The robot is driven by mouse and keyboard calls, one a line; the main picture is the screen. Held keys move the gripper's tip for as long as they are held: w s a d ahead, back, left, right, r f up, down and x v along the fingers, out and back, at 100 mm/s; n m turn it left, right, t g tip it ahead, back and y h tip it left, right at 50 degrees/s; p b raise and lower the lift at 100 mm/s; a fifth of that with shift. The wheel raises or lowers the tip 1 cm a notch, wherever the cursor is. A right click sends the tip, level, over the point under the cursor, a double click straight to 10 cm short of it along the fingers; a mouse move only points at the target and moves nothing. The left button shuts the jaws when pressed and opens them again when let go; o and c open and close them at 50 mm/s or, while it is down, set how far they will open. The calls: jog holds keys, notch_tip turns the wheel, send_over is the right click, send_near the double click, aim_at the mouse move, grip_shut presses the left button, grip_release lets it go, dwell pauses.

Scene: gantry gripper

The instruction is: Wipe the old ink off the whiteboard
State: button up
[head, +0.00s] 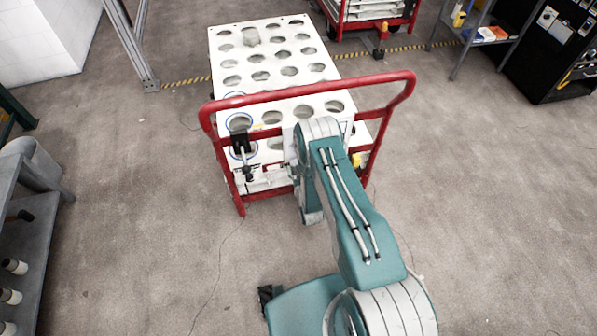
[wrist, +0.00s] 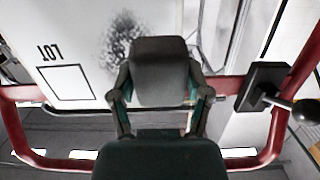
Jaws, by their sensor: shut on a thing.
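The whiteboard (wrist: 85,20) fills the upper left of the wrist view. It bears a dark speckled ink smudge (wrist: 118,45), printed letters that look like an upside-down LOT (wrist: 49,53) and an outlined box (wrist: 66,83). My gripper (wrist: 160,92) is shut on a dark grey block, seemingly an eraser (wrist: 160,70), with a finger at each side. The block overlaps the smudge's right side in view; I cannot tell whether it touches the board. In the head view my arm hides the gripper and the block.
A red tube handle (head: 300,92) frames the white cart (head: 262,50) with several round holes. A black clamp (wrist: 265,87) with a ball knob (wrist: 305,112) sits on the tube at right in the wrist view. A grey shelf (head: 40,235) stands at left.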

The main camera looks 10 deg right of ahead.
aim_at(292, 148)
jog(key=shift+t, duration=0.8)
jog(key=shift+w+r, duration=0.2)
jog(key=shift+w, duration=0.85)
jog(key=shift+w+r, duration=0.2)
jog(key=shift+w, duration=0.85)
jog(key=shift+w, duration=0.95)
